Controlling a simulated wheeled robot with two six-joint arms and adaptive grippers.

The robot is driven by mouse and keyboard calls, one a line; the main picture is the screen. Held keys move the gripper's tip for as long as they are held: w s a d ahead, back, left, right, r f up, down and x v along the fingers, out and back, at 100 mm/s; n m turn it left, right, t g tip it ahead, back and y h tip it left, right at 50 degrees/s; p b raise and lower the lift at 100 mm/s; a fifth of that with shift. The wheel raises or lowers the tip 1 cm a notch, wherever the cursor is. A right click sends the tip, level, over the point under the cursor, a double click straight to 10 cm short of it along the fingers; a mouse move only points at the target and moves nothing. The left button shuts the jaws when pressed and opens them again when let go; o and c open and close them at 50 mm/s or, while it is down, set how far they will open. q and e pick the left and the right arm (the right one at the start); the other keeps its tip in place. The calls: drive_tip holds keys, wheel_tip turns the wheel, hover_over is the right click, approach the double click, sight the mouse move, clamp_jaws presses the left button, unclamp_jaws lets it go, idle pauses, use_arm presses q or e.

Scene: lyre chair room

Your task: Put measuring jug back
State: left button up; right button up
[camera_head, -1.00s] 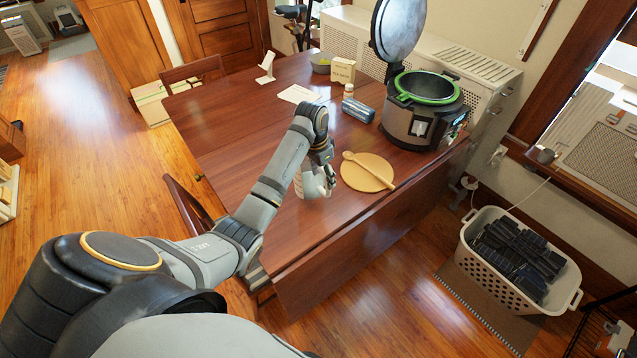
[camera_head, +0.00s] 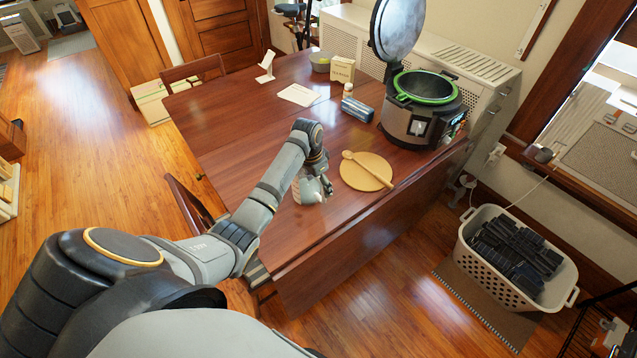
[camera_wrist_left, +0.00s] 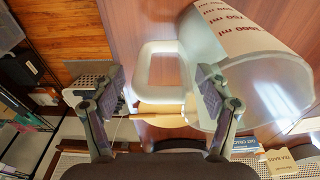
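The measuring jug (camera_head: 306,190) is whitish and stands near the front edge of the wooden table, partly hidden by my left arm in the head view. In the left wrist view the jug (camera_wrist_left: 265,75) fills the upper right, with red ml markings and a pale loop handle (camera_wrist_left: 144,66). My left gripper (camera_head: 327,187) is beside the jug at table height. In the wrist view the left gripper (camera_wrist_left: 160,96) is open, its fingers spread either side of the handle. I cannot tell whether the right finger touches the jug. My right gripper is out of view.
A round board (camera_head: 362,171) with a wooden spoon (camera_head: 368,168) lies just right of the jug. A multicooker (camera_head: 415,125) with raised lid, a blue box (camera_head: 357,109) and a tea box (camera_head: 342,69) stand farther back. The table's left half (camera_head: 225,125) is mostly clear.

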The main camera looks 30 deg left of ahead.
use_arm(q)
wheel_tip(320, 180, up, 12)
drive_tip(key=s+b, duration=0.1)
drive_tip(key=b, duration=0.1)
drive_tip(key=shift+s+a, duration=0.25)
drive_tip(key=shift+a, duration=0.2)
idle(0.4)
